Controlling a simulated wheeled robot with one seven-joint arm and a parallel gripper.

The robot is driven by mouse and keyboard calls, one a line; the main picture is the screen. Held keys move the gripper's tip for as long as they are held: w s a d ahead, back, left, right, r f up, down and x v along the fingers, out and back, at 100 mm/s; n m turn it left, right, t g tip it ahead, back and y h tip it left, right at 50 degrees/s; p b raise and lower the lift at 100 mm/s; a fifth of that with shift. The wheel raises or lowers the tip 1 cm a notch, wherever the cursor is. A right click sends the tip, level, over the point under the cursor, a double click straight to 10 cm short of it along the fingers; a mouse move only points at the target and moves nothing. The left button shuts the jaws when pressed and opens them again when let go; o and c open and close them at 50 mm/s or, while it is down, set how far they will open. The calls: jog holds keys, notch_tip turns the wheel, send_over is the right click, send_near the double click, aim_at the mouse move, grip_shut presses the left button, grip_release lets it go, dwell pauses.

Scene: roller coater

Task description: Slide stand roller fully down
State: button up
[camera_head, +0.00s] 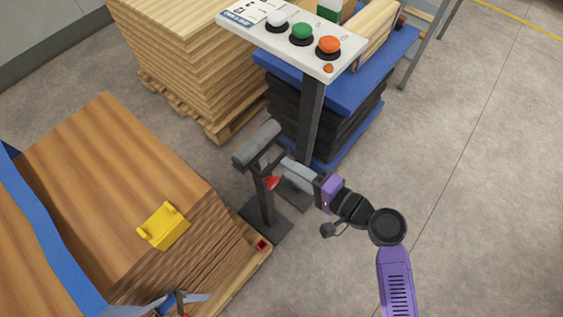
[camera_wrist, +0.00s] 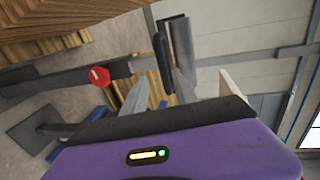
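The stand roller is a grey cylinder (camera_head: 257,145) lying level on top of a dark upright post with a square floor base (camera_head: 266,222). A red knob (camera_head: 272,182) sits on the post below the roller. In the wrist view the stand lies sideways, with the red knob (camera_wrist: 99,77) at left and the roller (camera_wrist: 181,50) near the middle. My gripper (camera_head: 286,164) is to the right of the post, just below and beside the roller. In the wrist view its fingers (camera_wrist: 180,78) look apart and empty. Contact with the roller cannot be told.
A wooden board stack with a yellow piece (camera_head: 163,227) on top stands left of the roller stand. A control panel (camera_head: 290,38) on a dark post is just behind. Another board stack (camera_head: 185,60) is at the back. Floor to the right is clear.

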jog(key=shift+v, duration=1.45)
jog(key=w+d+t+h, duration=0.2)
jog(key=w+d+h, duration=0.1)
jog(key=d, duration=0.1)
jog(key=s+d+r+n+t+h, duration=0.2)
jog(key=s+d+t+h, duration=0.1)
jog(key=s+d+h, duration=0.5)
jog(key=s+d+r+n+p, duration=0.1)
jog(key=s+r+n, duration=0.1)
jog(key=s+r, duration=0.2)
jog(key=s+d+r+n+p, duration=0.1)
jog(key=s+r, duration=0.3)
jog(key=s, duration=0.7)
jog(key=s+d+r+n+h+p, duration=0.1)
jog(key=s+d+r+n, duration=0.1)
jog(key=s+r, duration=0.2)
jog(key=s, duration=0.3)
jog(key=shift+s+n, duration=0.15)
jog(key=shift+n, duration=0.15)
jog(key=shift+r, duration=0.1)
